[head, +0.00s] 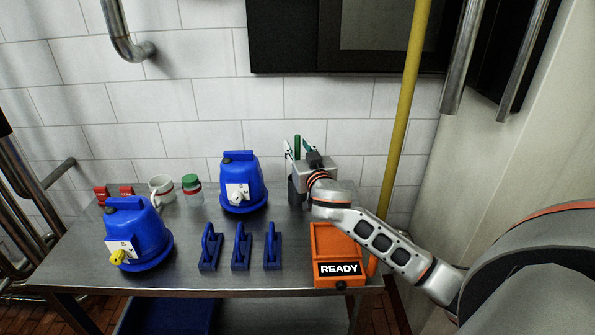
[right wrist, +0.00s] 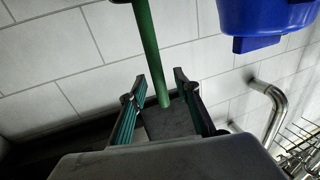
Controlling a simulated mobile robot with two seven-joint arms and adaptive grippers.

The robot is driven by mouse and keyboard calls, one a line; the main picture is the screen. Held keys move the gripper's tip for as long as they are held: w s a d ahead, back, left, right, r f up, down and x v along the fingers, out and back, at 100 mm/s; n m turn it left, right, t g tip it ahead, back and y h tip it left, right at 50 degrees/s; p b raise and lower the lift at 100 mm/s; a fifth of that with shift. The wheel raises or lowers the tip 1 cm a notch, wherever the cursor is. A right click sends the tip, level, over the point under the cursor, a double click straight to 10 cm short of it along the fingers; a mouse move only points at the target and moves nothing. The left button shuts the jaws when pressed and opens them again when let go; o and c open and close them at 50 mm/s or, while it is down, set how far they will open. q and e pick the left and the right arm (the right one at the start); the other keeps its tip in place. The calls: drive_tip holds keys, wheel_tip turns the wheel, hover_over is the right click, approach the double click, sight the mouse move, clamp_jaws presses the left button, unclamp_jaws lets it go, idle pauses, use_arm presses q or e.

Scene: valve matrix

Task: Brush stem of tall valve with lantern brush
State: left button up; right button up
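A green rod-like handle (head: 297,146) stands upright at the back of the table, above a dark block or holder (head: 296,192). My right gripper (head: 298,150) is there with its fingers apart on either side of the handle. In the right wrist view the green handle (right wrist: 149,50) runs down between the open fingers (right wrist: 160,98), with gaps at both sides. Its lower end meets a dark surface; no bristles show. Two blue housings stand on the table, one with a white knob (head: 240,183), one with a yellow knob (head: 137,238). I cannot tell which is the tall valve. My left gripper is not seen.
The metal table (head: 200,283) also holds three blue handled blocks (head: 241,250), an orange tray marked READY (head: 338,243), a mug (head: 162,187), a green-lidded jar (head: 191,190) and red tags (head: 101,195). A yellow pole (head: 405,100) rises behind my right arm.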

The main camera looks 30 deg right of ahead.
drive_tip(key=shift+w, duration=0.2)
clamp_jaws()
drive_tip(key=shift+r, duration=0.1)
